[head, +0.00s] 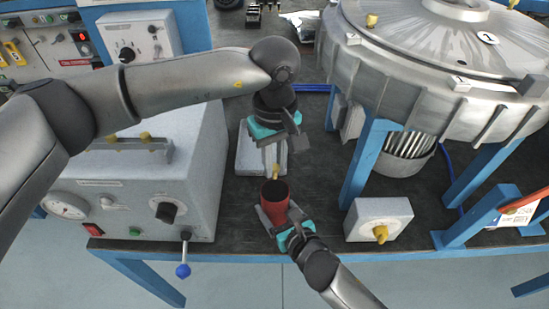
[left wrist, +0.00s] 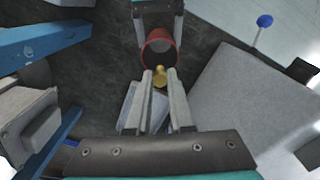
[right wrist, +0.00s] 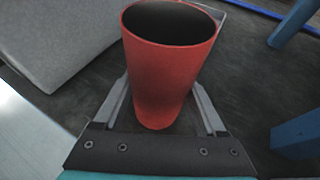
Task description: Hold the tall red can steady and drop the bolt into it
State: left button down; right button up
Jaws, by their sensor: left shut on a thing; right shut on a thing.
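The tall red can (head: 270,209) stands upright on the dark bench top near its front edge, its open mouth facing up. My right gripper (head: 284,222) is shut around the can's sides. The right wrist view shows the can (right wrist: 168,80) between both fingers; its inside is dark. My left gripper (head: 276,163) points down and is shut on the small brass bolt (head: 275,172). The bolt is above the can, near the far side of its rim. In the left wrist view the bolt (left wrist: 160,76) sticks out past the fingertips, beside the can's mouth (left wrist: 160,46).
A grey control box (head: 150,190) with a blue-knobbed lever stands left. A large metal blower housing (head: 430,75) on blue legs stands right. A small box with a yellow knob (head: 379,219) sits right of the can. A pale block (head: 247,157) lies behind the can.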

pick_arm(q)
jog(key=c, duration=0.7)
grip_release()
notch_tip(320, 180, up, 12)
jog(key=shift+r, duration=0.1)
pick_arm(e)
jog(key=o, duration=1.3)
